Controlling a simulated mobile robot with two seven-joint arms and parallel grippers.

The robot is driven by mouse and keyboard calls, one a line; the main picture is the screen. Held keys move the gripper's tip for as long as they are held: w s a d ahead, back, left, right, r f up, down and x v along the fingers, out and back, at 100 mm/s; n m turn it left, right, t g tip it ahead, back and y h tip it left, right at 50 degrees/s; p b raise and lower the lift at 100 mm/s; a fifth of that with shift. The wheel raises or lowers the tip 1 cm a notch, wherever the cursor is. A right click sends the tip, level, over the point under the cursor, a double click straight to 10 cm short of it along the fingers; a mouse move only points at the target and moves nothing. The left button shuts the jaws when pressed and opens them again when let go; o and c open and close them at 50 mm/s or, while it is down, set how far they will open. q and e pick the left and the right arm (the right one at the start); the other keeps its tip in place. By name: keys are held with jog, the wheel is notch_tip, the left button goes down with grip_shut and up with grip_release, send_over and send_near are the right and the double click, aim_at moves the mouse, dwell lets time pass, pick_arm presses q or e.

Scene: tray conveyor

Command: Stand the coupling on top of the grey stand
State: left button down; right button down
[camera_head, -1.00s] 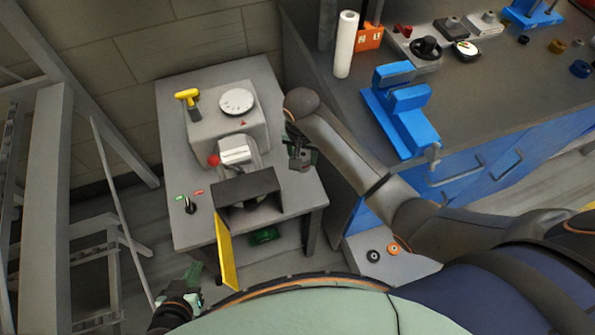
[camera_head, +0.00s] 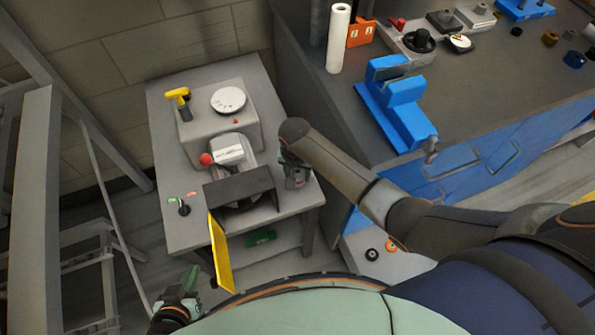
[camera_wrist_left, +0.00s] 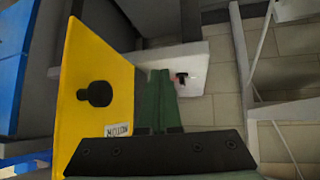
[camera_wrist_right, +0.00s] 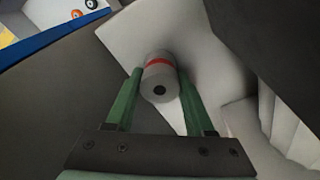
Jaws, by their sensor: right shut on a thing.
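The coupling (camera_wrist_right: 160,80) is a short grey cylinder with a red band and a dark hole in its end, seen in the right wrist view. My right gripper (camera_wrist_right: 158,88) is shut on it, with a green finger on each side. In the head view this gripper (camera_head: 294,172) is at the right edge of the grey table (camera_head: 172,150); the coupling is hard to make out there. I cannot tell which grey piece is the stand. My left gripper (camera_head: 190,282) is low at the left, apart from the table; its fingers (camera_wrist_left: 160,78) look shut and empty.
A grey machine (camera_head: 200,125) with a white dial, yellow handle and red knob stands on the table. A yellow panel (camera_head: 220,255) hangs open at its front, close to my left gripper (camera_wrist_left: 100,60). A workbench (camera_head: 340,110) with a blue vise (camera_head: 405,115) is at the right.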

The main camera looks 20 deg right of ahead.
jog(key=shift+c, duration=1.3)
grip_release()
jog(key=shift+f, duration=0.1)
notch_tip(320, 180, up, 11)
jog(key=s+p, duration=0.1)
jog(key=p, duration=0.2)
jog(key=s+a+f+n+t+y, duration=0.2)
jog(key=s+f+n+t+y, duration=0.15)
jog(key=s+f, duration=0.4)
jog(key=s+d+n+t, duration=0.4)
jog(key=s+n, duration=0.1)
jog(key=s, duration=0.4)
jog(key=shift+s+d+r+t, duration=0.2)
jog(key=shift+d+r+t, duration=0.05)
jog(key=shift+r+t, duration=0.15)
